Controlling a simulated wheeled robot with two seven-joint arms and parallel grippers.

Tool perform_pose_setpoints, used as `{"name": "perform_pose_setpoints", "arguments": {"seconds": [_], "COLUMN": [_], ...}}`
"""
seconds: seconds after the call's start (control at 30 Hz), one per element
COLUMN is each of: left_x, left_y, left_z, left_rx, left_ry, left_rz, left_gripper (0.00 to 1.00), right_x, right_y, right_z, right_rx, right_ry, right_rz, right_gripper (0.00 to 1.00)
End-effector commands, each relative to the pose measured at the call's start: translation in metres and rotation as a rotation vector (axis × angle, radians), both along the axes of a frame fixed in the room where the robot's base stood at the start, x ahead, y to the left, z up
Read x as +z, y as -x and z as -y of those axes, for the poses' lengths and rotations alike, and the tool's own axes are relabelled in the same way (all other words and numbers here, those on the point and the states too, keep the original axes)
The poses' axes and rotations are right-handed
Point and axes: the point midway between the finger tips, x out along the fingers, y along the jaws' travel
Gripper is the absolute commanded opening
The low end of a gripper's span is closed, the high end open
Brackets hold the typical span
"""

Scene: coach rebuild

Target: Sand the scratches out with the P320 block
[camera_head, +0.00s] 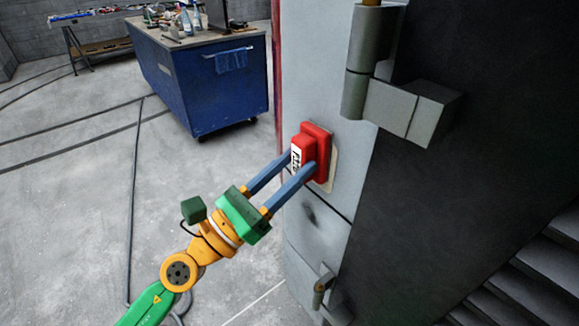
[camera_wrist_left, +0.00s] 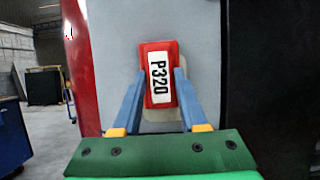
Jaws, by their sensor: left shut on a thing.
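My left gripper (camera_head: 301,166) is shut on a red sanding block (camera_head: 317,144). In the left wrist view the block (camera_wrist_left: 160,50) shows a white label reading P320, between the two blue fingers of my left gripper (camera_wrist_left: 160,88). The block is up against a grey upright panel (camera_head: 315,70), over a pale beige patch (camera_head: 330,171) that shows around its edge. Whether it presses on the surface I cannot tell. Any scratches under the block are hidden. A dark smudge (camera_head: 309,213) marks the panel below the block. My right gripper is not in view.
A grey hinge (camera_head: 392,103) juts out to the upper right of the block, and a smaller lower hinge (camera_head: 322,288) sits below. Dark steps (camera_head: 530,268) are at lower right. A blue cart (camera_head: 205,85) stands behind left. Cables cross the open floor (camera_head: 65,215).

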Motion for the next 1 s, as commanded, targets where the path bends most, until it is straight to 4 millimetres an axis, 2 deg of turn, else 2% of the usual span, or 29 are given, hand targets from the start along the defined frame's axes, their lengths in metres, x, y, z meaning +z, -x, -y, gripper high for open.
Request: {"name": "perform_pose_setpoints", "arguments": {"seconds": [0.27,0.37,0.57,0.8,1.0], "left_x": [0.034,0.038,0.029,-0.003,-0.009], "left_y": [0.001,0.001,0.000,0.001,0.001], "left_z": [-0.001,-0.001,0.001,0.000,-0.001], "left_rx": [-0.001,-0.001,-0.002,-0.001,-0.001], "left_ry": [0.001,0.001,0.002,0.000,-0.001], "left_rz": [0.001,0.000,-0.001,-0.001,0.000], "left_gripper": [0.00,0.00,0.00,0.00,0.00], "right_x": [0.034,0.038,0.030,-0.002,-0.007], "right_y": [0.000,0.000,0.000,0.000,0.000], "right_z": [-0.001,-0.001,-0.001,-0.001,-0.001], "right_rx": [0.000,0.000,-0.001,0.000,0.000], "right_ry": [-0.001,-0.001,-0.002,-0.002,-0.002], "right_rz": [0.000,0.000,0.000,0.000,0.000], "right_gripper": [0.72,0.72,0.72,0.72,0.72]}}
